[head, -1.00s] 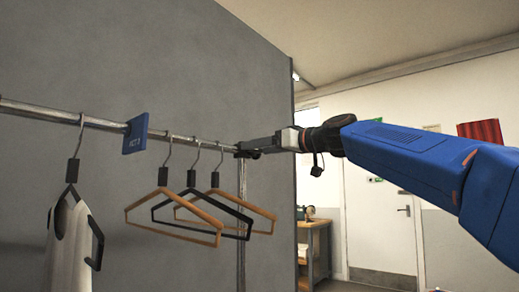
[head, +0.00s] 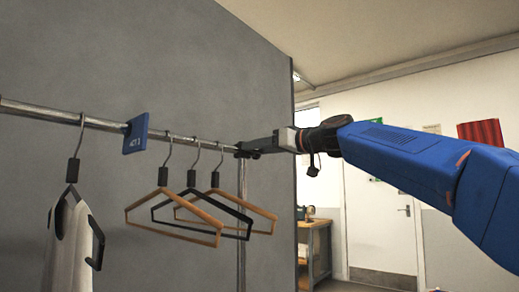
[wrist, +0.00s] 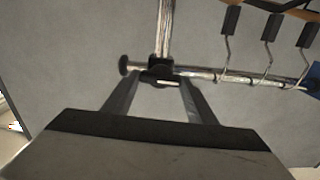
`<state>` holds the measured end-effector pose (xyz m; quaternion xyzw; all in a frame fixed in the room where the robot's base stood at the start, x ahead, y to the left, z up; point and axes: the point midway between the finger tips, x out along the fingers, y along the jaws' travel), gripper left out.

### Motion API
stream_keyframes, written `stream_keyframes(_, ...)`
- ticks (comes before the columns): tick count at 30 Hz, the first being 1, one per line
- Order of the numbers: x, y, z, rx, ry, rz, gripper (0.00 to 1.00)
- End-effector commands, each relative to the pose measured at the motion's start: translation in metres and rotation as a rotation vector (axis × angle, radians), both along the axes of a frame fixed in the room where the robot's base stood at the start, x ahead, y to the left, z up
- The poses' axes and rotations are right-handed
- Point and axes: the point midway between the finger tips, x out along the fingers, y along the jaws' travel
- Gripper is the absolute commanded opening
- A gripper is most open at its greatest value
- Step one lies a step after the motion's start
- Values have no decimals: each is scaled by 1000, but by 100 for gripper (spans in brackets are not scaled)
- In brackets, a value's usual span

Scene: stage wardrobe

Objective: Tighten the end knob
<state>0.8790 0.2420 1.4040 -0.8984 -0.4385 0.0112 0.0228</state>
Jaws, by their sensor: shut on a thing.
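The end knob (wrist: 159,74) is a black piece with a pale line across it, on the black fitting where the metal rail (wrist: 205,74) meets the upright post (wrist: 165,28). In the wrist view my gripper (wrist: 160,80) has one finger on each side of the knob and is shut on it. In the head view my gripper (head: 258,146) reaches from the right to the rail's right end; the knob is mostly hidden there behind the fingers. A round black cap (wrist: 123,65) ends the rail, just beyond the fitting.
Wooden and black hangers (head: 190,235) hang close to the left of the gripper in the head view. A blue sign (head: 136,134) and a hanger with a white garment (head: 68,245) are farther left. A grey wall stands behind the rail; a workbench (head: 318,235) and door are beyond.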

Motion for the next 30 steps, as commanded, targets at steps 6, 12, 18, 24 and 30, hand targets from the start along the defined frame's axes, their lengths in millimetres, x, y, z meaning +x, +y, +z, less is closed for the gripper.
stream_keyframes(6,0,0,0,82,105,0,29)
stream_keyframes(12,1,-1,0,193,248,0,29)
stream_keyframes(18,2,-1,-1,311,398,0,29)
stream_keyframes(24,2,-2,-1,428,548,0,29)
stream_keyframes(30,3,-2,-2,544,698,0,29)
